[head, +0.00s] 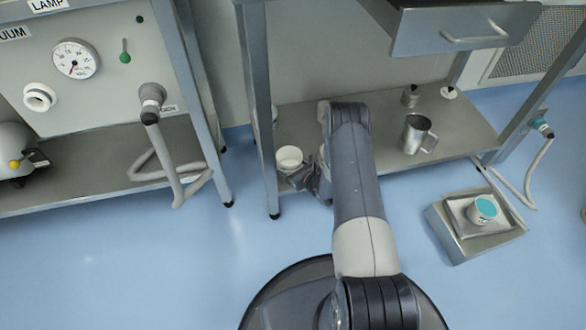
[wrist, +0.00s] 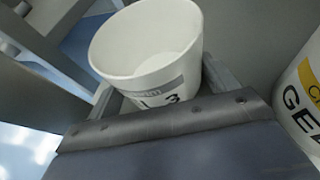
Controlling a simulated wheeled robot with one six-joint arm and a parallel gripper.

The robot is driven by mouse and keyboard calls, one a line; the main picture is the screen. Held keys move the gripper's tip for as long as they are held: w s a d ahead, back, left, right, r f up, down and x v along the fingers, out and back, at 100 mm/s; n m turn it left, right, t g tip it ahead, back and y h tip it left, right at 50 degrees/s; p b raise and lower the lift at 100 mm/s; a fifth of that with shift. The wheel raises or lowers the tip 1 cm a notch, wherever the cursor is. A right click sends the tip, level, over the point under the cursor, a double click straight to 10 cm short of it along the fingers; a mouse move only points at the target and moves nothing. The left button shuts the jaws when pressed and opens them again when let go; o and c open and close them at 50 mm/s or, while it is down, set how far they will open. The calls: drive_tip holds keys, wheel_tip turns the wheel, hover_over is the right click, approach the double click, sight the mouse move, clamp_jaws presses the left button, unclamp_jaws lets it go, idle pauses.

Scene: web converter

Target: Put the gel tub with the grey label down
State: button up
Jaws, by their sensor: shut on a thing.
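The gel tub with the grey label (wrist: 150,45) is a white, open-topped tub with black lettering under a grey band. In the wrist view it stands between the jaws of my gripper (wrist: 165,105), which is shut on it. In the head view the tub (head: 289,158) shows at the left end of the lower steel shelf (head: 380,150), with my gripper (head: 305,178) at its near side. I cannot tell whether its base touches the shelf. The wrist view looks into the tub, and its inside looks white.
Another white tub with a yellow label (wrist: 310,95) stands close at the right in the wrist view. A steel jug (head: 416,134) stands further right on the shelf. A bench leg (head: 262,120) is just left of the held tub. A tub with blue contents (head: 482,210) sits on a floor scale.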

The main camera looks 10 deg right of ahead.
drive_tip(key=o, duration=1)
drive_tip(key=shift+f, duration=0.1)
drive_tip(key=shift+r, duration=0.2)
drive_tip(key=p+v, duration=0.4)
drive_tip(key=v, duration=0.8)
drive_tip(key=shift+w, duration=0.15)
